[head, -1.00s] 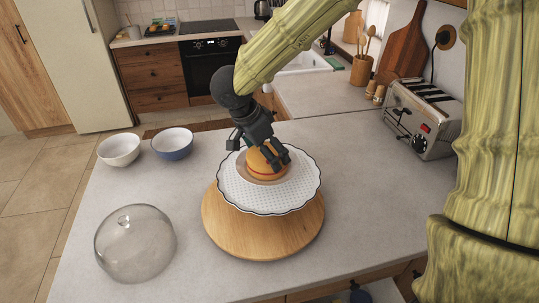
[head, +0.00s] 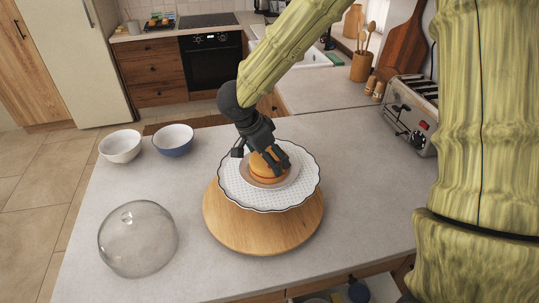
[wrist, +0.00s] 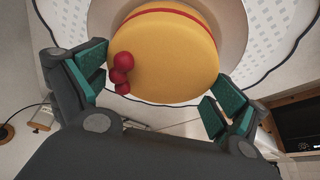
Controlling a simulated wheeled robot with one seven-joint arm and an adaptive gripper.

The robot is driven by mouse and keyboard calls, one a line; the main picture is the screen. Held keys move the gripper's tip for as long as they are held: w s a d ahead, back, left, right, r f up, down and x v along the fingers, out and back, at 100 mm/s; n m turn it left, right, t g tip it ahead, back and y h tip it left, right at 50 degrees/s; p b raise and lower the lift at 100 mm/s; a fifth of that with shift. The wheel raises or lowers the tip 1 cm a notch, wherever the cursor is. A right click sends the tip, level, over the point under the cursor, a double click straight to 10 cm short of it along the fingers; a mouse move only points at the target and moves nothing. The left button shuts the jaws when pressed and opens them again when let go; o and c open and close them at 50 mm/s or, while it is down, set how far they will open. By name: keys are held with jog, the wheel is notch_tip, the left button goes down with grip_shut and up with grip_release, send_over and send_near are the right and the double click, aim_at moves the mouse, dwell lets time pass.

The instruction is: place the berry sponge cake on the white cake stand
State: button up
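The berry sponge cake (head: 266,169) is a round golden cake with a red filling line. Red berries on its top show in the wrist view (wrist: 122,72). A pale round disc (head: 291,180) surrounds its base, over the white cake stand (head: 236,193), which has a scalloped dark rim and a dotted pattern. The cake sits near the stand's middle. My gripper (head: 267,160) reaches down over the cake from behind. In the wrist view its green-padded fingers (wrist: 156,92) are spread at either side of the cake's near edge, the right one apart from it.
A round wooden board (head: 262,238) lies under the stand. A clear glass dome (head: 138,240) stands at the front left. A white bowl (head: 120,147) and a blue bowl (head: 173,141) are at the back left. A toaster (head: 411,112) is at the right.

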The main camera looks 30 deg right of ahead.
jog(key=shift+r, duration=0.15)
jog(key=b+v, duration=0.2)
jog(key=v, duration=1)
dwell(0.3)
